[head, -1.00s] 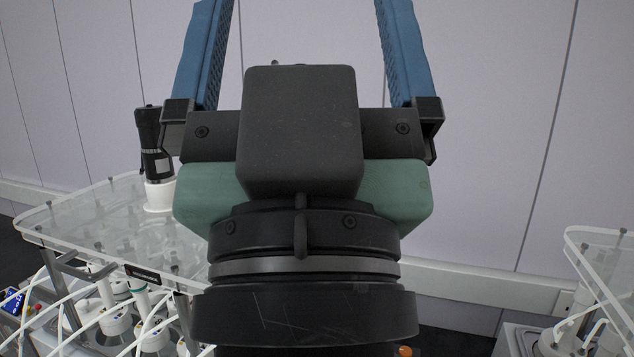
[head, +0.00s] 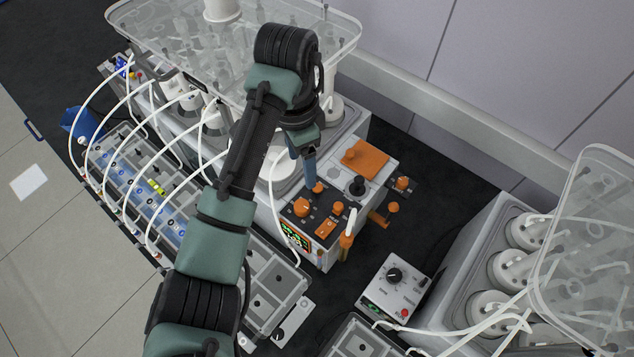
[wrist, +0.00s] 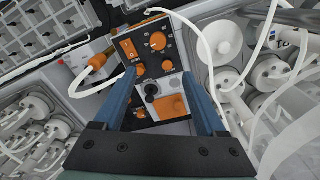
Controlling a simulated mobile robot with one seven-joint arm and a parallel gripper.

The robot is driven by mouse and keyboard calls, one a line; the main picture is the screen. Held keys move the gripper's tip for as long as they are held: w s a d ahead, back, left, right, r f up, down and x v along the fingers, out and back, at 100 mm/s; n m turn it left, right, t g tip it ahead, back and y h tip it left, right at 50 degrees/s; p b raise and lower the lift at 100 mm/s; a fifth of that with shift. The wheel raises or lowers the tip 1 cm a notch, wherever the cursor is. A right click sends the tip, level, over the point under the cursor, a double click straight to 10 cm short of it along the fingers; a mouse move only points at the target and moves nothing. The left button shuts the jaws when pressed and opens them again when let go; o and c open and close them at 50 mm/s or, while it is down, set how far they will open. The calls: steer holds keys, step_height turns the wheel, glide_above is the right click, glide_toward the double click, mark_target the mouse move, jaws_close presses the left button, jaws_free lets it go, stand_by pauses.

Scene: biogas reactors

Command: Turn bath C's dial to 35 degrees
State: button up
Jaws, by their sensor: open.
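A bath's dark control panel (head: 325,207) carries orange controls and a lit green display (head: 297,233). I cannot read a bath letter on it. Its large orange dial (head: 303,207) has a scale around it and shows at top centre in the wrist view (wrist: 158,41); its setting is too small to read. Two smaller orange knobs (wrist: 140,69) (wrist: 167,66) and an orange switch (wrist: 128,48) are close by. My gripper (wrist: 160,75) points down over the panel, open and empty, short of the large dial. In the head view one blue finger (head: 310,168) hides part of the panel's back edge.
A black knob (head: 357,186) and an orange plate (head: 364,158) are behind the panel. An orange-ended probe or valve (head: 347,240) stands at its right edge. White tubes arch on the left. A grey box with a black dial (head: 394,275) and another bath (head: 490,265) are right.

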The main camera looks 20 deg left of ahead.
steer(key=b, duration=0.5)
glide_above(302, 204)
step_height(302, 204, down, 9)
steer(key=shift+w+r, duration=0.1)
steer(key=shift+f+p, duration=0.3)
steer(key=shift+p, duration=0.2)
steer(key=shift+f+p, duration=0.45)
steer(key=shift+f, duration=1.45)
jaws_close()
